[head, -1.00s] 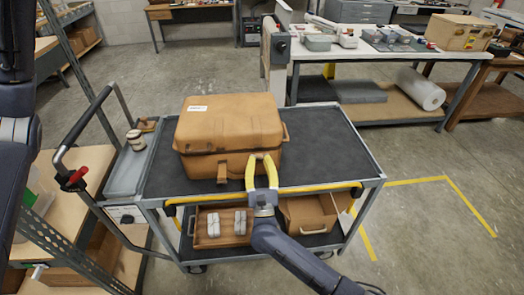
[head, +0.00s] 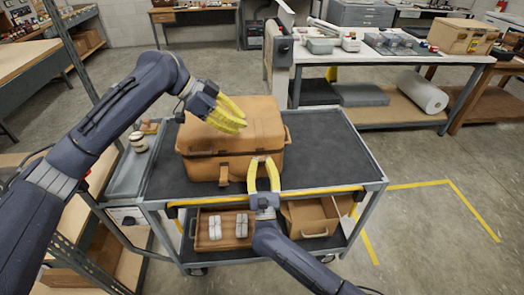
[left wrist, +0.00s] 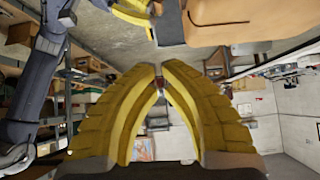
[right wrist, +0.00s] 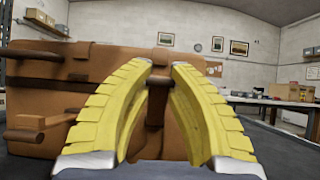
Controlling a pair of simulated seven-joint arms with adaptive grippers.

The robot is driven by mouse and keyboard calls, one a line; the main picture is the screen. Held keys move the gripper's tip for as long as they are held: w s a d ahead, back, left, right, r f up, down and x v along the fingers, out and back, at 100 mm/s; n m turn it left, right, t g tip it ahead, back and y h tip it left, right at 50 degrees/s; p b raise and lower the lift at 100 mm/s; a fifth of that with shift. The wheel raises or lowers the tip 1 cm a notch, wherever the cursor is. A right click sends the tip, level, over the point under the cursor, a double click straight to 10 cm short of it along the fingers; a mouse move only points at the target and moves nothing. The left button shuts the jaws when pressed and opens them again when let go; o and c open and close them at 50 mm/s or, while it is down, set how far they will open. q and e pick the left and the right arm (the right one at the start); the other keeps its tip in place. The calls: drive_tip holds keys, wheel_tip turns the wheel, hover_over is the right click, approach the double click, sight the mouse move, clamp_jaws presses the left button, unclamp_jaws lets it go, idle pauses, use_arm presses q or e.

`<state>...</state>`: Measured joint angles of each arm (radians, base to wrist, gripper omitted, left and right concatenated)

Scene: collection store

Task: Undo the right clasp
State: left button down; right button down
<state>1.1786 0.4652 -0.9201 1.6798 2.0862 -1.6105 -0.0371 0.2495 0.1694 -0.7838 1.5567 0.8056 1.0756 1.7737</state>
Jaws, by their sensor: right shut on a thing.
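The tan case (head: 230,145) stands on the cart's dark top with its lid down. Its left clasp (head: 223,174) hangs at the front. My right gripper (head: 264,162) is at the case's front right; in the right wrist view its fingers close around the brown right clasp (right wrist: 156,98). The fingers hide most of that clasp in the head view. My left gripper (head: 243,124) is above the case lid, its fingertips almost together with nothing seen between them. The left wrist view shows part of the case (left wrist: 235,22) at the top, beyond the left fingers.
The cart (head: 330,160) has free dark surface right of the case and a yellow-edged front rail. Its lower shelf holds a wooden box (head: 208,236) and another tan box (head: 312,216). A small round jar (head: 137,141) stands left of the case. A table (head: 380,60) is behind.

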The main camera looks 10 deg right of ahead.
use_arm(q)
drive_tip(key=f, duration=0.1)
hover_over(264, 158)
drive_tip(key=s, duration=0.1)
wheel_tip(264, 158, down, 8)
drive_tip(key=shift+s+f, duration=0.1)
drive_tip(key=shift+f, duration=0.05)
drive_tip(key=shift+a+f, duration=0.1)
drive_tip(key=shift+f, duration=1.05)
drive_tip(key=shift+s+f, duration=0.3)
drive_tip(key=shift+f, duration=0.4)
drive_tip(key=shift+r, duration=0.1)
use_arm(e)
drive_tip(key=c, duration=0.9)
unclamp_jaws()
drive_tip(key=shift+o, duration=0.2)
